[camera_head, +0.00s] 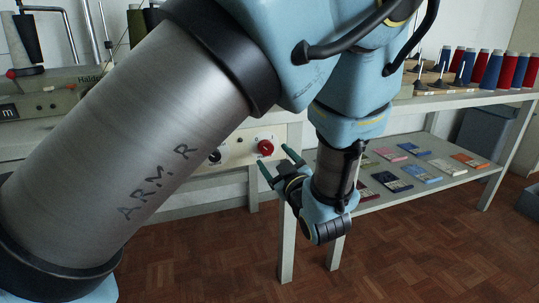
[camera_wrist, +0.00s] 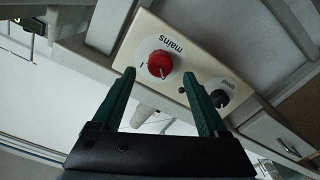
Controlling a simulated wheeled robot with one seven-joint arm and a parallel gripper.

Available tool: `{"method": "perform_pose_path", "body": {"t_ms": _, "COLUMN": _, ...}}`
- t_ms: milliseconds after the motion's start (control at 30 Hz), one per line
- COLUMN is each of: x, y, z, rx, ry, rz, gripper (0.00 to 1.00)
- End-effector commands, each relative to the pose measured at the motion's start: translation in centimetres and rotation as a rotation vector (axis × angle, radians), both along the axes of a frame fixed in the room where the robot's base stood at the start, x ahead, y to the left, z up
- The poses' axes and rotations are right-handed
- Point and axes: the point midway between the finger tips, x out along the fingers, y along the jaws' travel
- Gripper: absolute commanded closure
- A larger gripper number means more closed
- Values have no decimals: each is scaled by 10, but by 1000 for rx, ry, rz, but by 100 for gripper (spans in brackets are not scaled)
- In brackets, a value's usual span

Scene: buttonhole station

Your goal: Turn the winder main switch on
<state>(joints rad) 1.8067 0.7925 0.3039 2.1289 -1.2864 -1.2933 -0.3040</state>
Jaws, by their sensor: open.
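The main switch is a red round knob (camera_head: 265,147) on a cream panel (camera_head: 240,150) under the table top. In the wrist view the red knob (camera_wrist: 159,63) sits on a white disc lettered "mains", seen upside down, with a small "I" mark to its left. A pale pointer line on the knob points down and slightly right in that view. My gripper (camera_head: 276,161) is open and empty, just right of and below the knob. In the wrist view its two green fingers (camera_wrist: 159,73) appear on either side of the knob; contact is not visible.
A black knob (camera_head: 215,156) sits left of the red one on the same panel. A table leg (camera_head: 286,235) stands close below my gripper. Red and blue thread cones (camera_head: 490,68) stand on the table at right, above a shelf of small coloured packs (camera_head: 420,174).

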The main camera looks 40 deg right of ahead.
Motion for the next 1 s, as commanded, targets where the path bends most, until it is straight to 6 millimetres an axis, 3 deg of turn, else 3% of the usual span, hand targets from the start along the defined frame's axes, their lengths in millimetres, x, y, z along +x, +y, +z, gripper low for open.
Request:
{"method": "perform_pose_path", "body": {"t_ms": 200, "x": 26, "y": -9, "z": 0, "rx": 0, "ry": 0, "rz": 1, "gripper": 24}}
{"method": "perform_pose_path", "body": {"t_ms": 600, "x": 32, "y": -12, "z": 0, "rx": 1, "ry": 0, "rz": 0, "gripper": 24}}
{"method": "perform_pose_path", "body": {"t_ms": 1000, "x": 32, "y": -12, "z": 0, "rx": 1, "ry": 0, "rz": 0, "gripper": 69}}
